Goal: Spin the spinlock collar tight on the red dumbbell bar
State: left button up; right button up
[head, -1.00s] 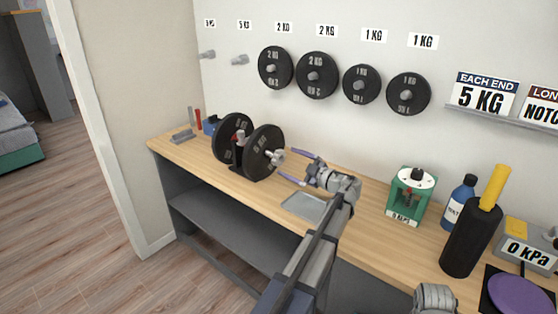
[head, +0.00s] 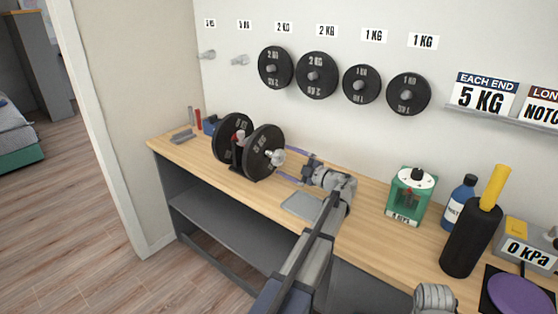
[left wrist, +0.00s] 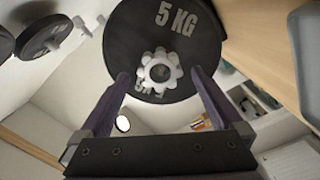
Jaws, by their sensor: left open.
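The dumbbell rests in a dark cradle on the bench, with a black 5 KG plate (head: 263,150) at the near end and another plate (head: 227,138) at the far end. A bit of its red bar (head: 240,138) shows between them. The pale, lobed spinlock collar (head: 278,157) is on the near bar end, in front of the plate; I cannot tell if they touch. It also shows in the left wrist view (left wrist: 160,72). My left gripper (head: 286,164) is open, its purple fingers (left wrist: 160,78) on either side of the collar, apart from it.
A green gauge box (head: 408,196), a blue bottle (head: 460,199) and a black cylinder with a yellow top (head: 469,240) stand to the right. Spare plates (head: 317,76) hang on the wall behind.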

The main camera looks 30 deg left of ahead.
pick_arm(q)
jog(key=shift+w+a, duration=0.1)
jog(key=shift+a, duration=0.95)
